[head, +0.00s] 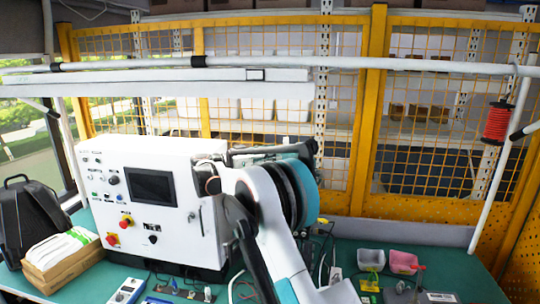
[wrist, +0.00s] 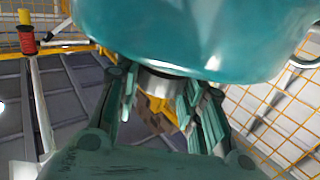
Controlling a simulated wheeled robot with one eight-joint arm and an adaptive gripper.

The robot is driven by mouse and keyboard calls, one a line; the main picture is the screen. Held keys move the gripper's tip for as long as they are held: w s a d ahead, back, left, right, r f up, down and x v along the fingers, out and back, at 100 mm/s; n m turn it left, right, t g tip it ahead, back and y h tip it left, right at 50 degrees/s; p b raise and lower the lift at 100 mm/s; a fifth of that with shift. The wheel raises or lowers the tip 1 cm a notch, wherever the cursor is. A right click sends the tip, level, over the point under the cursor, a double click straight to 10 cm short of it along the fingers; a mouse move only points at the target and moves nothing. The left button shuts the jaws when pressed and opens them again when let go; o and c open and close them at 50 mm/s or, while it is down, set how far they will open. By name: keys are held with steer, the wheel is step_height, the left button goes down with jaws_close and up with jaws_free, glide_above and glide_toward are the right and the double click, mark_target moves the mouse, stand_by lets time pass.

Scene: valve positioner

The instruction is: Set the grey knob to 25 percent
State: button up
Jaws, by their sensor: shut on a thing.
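In the wrist view my gripper (wrist: 163,100) has its two fingers closed in from both sides towards a short grey cylindrical part, seemingly the grey knob (wrist: 160,84). This part lies just under a large teal rounded body. The fingers cover its sides, and no scale or pointer mark shows, so its setting cannot be read. In the head view my arm stands in front of the work spot, and neither the gripper tips nor the knob can be made out.
A white control box (head: 150,160) with a dark screen and red buttons stands left of my arm on the green bench (head: 345,258). A grey bin (head: 371,258) and a pink bin (head: 403,261) are at the right. A yellow mesh fence (head: 375,110) closes the back.

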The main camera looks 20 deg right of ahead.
steer(key=shift+r, duration=0.1)
steer(key=o, duration=1.1)
steer(key=a, duration=0.8)
steer(key=s+a, duration=0.1)
steer(key=a, duration=0.3)
